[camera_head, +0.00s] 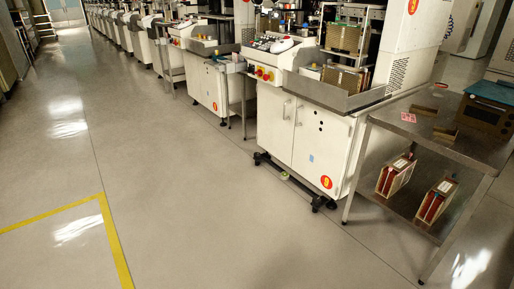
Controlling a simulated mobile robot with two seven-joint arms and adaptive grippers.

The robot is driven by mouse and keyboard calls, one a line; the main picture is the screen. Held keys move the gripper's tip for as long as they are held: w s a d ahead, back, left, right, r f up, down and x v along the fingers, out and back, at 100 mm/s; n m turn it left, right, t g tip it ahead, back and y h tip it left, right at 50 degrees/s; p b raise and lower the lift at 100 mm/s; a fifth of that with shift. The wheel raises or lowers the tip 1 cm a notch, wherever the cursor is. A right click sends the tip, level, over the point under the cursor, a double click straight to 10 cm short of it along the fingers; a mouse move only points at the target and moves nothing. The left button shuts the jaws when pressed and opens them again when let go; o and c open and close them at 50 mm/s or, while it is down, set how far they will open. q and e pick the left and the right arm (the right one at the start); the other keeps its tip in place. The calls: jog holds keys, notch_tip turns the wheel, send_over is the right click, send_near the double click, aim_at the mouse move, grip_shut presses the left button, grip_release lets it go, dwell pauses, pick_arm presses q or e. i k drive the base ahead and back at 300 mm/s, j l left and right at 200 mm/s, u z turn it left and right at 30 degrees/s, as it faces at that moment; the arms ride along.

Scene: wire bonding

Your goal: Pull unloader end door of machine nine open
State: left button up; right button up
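Machine nine (345,140) is a white cabinet machine right of centre, marked by a round red label with a yellow numeral, which looks like a 9 (326,182). Its lower front has two tall white doors side by side: the left door (272,124) and the right door (315,150). Each has a small handle near the seam between them. Both doors look shut. The right door has black holes and a small blue sticker on it. Which one is the unloader end door is not marked legibly. Neither of my grippers is in view.
A steel table (470,135) with a lower shelf stands right of the machine, holding magazines and a brown box (487,108). Black feet (322,203) jut out below the cabinet. More machines recede to the upper left. The floor in front is clear, with yellow tape (113,240).

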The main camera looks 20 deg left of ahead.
aim_at(323, 138)
jog(key=u, duration=0.15)
jog(key=i+j+z, duration=0.1)
jog(key=i+j, duration=0.15)
jog(key=i+j+z, duration=0.15)
jog(key=i+j, duration=0.15)
jog(key=j, duration=0.2)
jog(key=i+j+z, duration=0.1)
jog(key=j, duration=0.3)
jog(key=i+j+z, duration=0.15)
jog(key=i+j, duration=0.2)
